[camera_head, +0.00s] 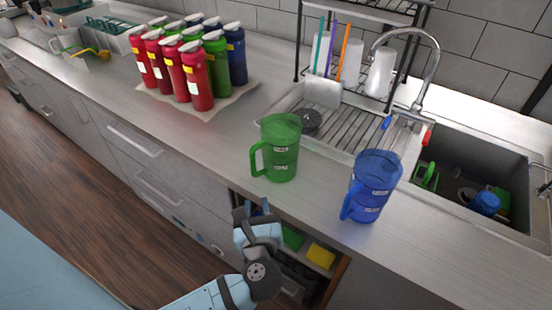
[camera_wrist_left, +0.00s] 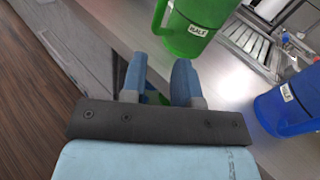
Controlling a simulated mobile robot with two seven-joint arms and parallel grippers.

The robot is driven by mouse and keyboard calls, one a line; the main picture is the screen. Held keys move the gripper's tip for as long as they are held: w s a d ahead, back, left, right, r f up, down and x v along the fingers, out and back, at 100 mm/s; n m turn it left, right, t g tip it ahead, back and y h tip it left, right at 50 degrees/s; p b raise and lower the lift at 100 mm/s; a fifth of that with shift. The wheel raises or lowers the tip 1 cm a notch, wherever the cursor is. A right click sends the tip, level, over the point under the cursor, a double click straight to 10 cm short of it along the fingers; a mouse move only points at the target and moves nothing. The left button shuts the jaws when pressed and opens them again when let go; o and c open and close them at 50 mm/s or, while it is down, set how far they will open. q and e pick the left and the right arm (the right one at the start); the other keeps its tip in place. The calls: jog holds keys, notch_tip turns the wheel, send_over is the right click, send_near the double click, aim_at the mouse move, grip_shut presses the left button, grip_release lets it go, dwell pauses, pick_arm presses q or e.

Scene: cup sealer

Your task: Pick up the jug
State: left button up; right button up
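A green jug (camera_head: 281,149) stands upright on the counter near its front edge, its handle facing left. A blue jug (camera_head: 372,186) stands to its right, in front of the sink, its handle toward the lower left. My left gripper (camera_head: 256,217) is below and in front of the green jug, apart from it. In the left wrist view the left gripper (camera_wrist_left: 160,80) has its two blue fingers spread with nothing between them. The green jug (camera_wrist_left: 200,25) is just beyond the fingertips and the blue jug (camera_wrist_left: 290,100) is at the right. My right gripper is not in view.
Several red, green and blue bottles (camera_head: 190,65) stand on a mat at the back left. A drying rack (camera_head: 345,130) and a sink (camera_head: 480,165) with a faucet (camera_head: 432,70) lie behind the jugs. An open cabinet (camera_head: 300,265) is below the counter edge.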

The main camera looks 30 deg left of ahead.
aim_at(253, 164)
pick_arm(q)
jog(key=shift+m+y, duration=0.5)
jog(key=x, duration=0.2)
jog(key=r+x, duration=0.1)
jog(key=x, duration=0.2)
jog(key=r+p+x, duration=0.1)
jog(key=x, duration=0.2)
jog(key=shift+w+a, duration=0.1)
jog(key=shift+w, duration=0.1)
jog(key=shift+w+a+r+p, duration=0.1)
jog(key=shift+w+a+p, duration=0.3)
jog(key=shift+w, duration=0.15)
jog(key=x, duration=0.3)
jog(key=shift+w+a+r+p, duration=0.1)
jog(key=shift+w+r+p, duration=0.1)
jog(key=shift+w+p, duration=0.2)
jog(key=shift+w+a+f, duration=0.1)
jog(key=shift+w+a, duration=0.1)
jog(key=shift+a, duration=0.05)
grip_shut()
